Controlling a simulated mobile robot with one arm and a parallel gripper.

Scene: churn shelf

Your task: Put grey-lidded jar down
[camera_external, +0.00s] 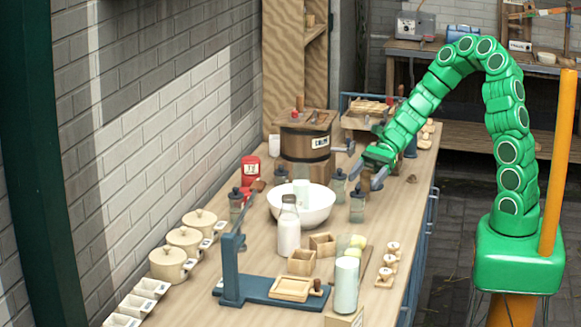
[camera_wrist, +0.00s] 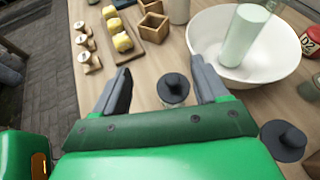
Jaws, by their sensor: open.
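A grey-lidded jar (camera_external: 357,206) stands upright on the wooden table, right of the white bowl. In the wrist view, its dark grey lid (camera_wrist: 173,87) shows between my two fingers, with a gap on each side. My gripper (camera_external: 371,182) is open, just above and behind this jar in the external view; its fingers (camera_wrist: 161,68) also show in the wrist view. The lower part of the near jar is mostly hidden from the wrist.
The white bowl (camera_external: 301,216) holds a pale glass cylinder and stands close to the jars. A milk bottle (camera_external: 289,231), small wooden boxes (camera_external: 302,262) and a blue press (camera_external: 268,288) stand nearer the front. A wooden churn (camera_external: 306,144) stands behind. The table's right edge is close.

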